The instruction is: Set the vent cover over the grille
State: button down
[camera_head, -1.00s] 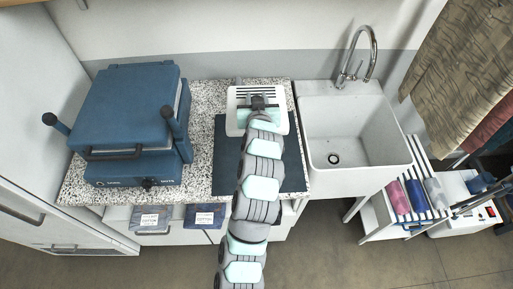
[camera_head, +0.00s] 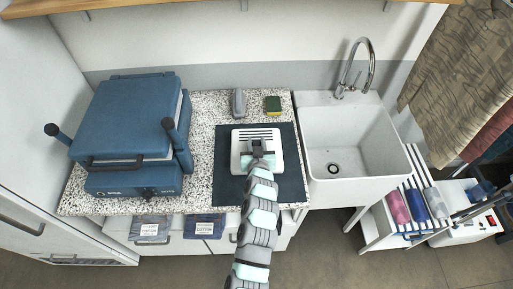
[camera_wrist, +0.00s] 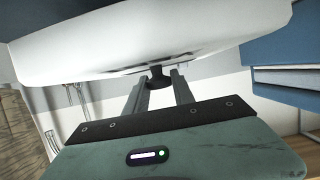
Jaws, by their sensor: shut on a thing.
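A white slotted piece with rounded corners, which looks like the vent cover (camera_head: 286,152), is over the dark mat on the counter in the head view. Dark slots run along its far edge. My gripper (camera_head: 258,152) is above its middle. In the wrist view my gripper (camera_wrist: 158,82) is shut on a small black knob on the white cover (camera_wrist: 85,62), which fills the top of the picture. I cannot tell whether the cover touches the mat or hangs above it. I cannot make out a separate grille.
The dark mat (camera_head: 224,185) lies on the speckled counter (camera_head: 205,110). A blue press (camera_head: 130,120) stands left, a sink (camera_head: 350,145) right. A grey object (camera_head: 238,102) and a green-yellow sponge (camera_head: 272,106) lie behind the mat.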

jog(key=shift+f, duration=1.6)
jog(key=c, duration=1.1)
grip_release()
jog(key=shift+o, duration=0.2)
